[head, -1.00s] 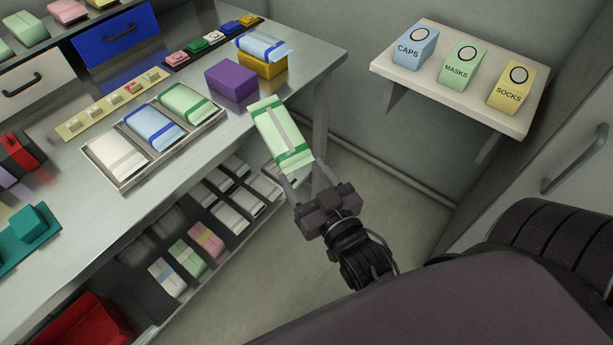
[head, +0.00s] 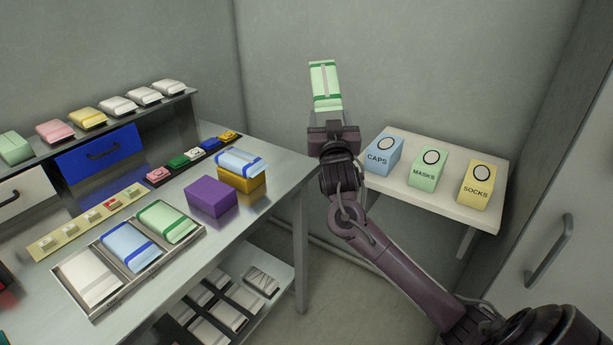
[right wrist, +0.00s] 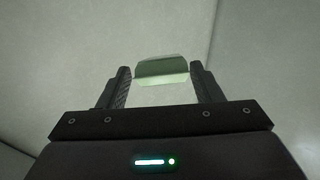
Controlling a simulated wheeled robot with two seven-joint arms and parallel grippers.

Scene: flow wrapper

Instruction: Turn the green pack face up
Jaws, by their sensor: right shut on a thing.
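A light green pack (head: 325,84) with darker green bands near its ends is held up in the air by my right gripper (head: 327,112). A grey strip runs lengthwise down the side of the pack that faces the head camera. The pack stands nearly upright above the gripper, against the wall. In the right wrist view the pack's near end (right wrist: 162,71) sits between the two fingers, which are shut on it. The pack's other broad side is hidden. My left gripper is out of view.
A tray (head: 92,308) on the table holds white, blue and green packs. A purple block (head: 211,197) and a yellow block (head: 243,181) with a blue pack on top stand near the table's right end. A wall shelf (head: 440,205) holds boxes marked CAPS, MASKS and SOCKS.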

